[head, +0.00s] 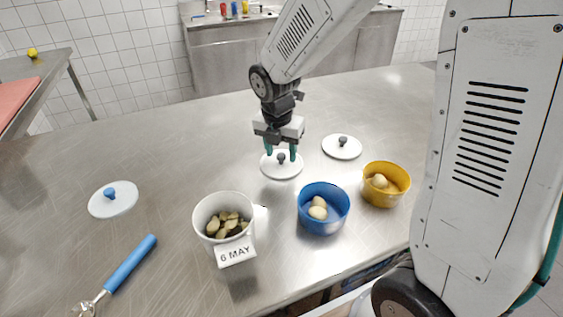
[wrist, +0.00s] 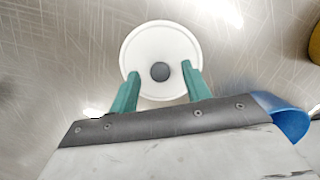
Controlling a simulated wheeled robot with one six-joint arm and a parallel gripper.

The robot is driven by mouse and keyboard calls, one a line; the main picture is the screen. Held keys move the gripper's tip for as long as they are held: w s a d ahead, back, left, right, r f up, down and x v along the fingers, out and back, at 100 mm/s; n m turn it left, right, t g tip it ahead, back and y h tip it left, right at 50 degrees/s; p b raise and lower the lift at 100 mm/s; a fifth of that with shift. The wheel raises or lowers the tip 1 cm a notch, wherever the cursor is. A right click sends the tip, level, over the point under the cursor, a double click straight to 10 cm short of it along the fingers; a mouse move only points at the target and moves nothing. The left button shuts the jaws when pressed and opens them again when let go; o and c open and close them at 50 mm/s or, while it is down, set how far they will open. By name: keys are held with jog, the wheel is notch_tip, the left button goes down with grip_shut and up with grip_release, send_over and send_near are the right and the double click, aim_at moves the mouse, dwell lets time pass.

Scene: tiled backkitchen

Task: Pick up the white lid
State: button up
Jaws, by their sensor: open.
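Three round white lids lie on the steel table. The middle white lid (head: 282,168) has a dark grey knob and lies under my gripper; it also shows in the wrist view (wrist: 160,40). My gripper (head: 281,154) is open, its green fingers on either side of that lid's knob, which shows between the fingertips in the wrist view (wrist: 160,78). I cannot tell whether the fingers touch the lid. Another white lid (head: 334,151) with a dark knob lies to the right. A third white lid (head: 104,206) with a blue knob lies at the left.
A blue-handled tool (head: 130,263) lies front left. The table (head: 170,150) is clear behind the left lid.

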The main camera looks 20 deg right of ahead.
jog(key=shift+f, duration=0.4)
jog(key=c, duration=1)
jog(key=shift+r, duration=0.1)
jog(key=shift+c, duration=0.2)
